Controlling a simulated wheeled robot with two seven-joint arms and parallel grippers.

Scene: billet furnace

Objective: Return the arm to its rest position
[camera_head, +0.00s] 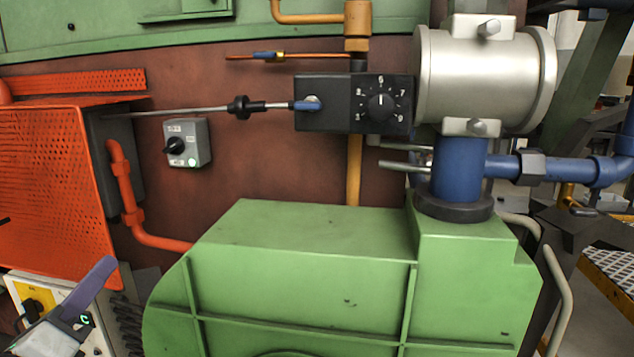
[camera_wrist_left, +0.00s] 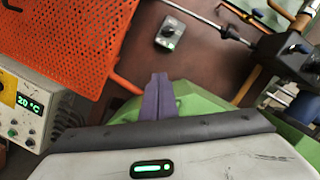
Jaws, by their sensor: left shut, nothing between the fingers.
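My left gripper (camera_head: 106,263) is at the lower left of the head view, in front of a white control box and below the orange perforated guard. Its purple fingers point up and to the right. In the left wrist view the two fingers (camera_wrist_left: 158,78) are together with nothing between them, seen against the green housing and the dark red wall. The gripper appears apart from everything around it. My right gripper is not in view.
The orange guard (camera_head: 55,190) is at left. A grey switch box (camera_head: 187,143) and a black dial box (camera_head: 354,103) are on the wall. The green housing (camera_head: 300,260) fills the lower middle. A control box (camera_wrist_left: 22,110) shows 20 °C.

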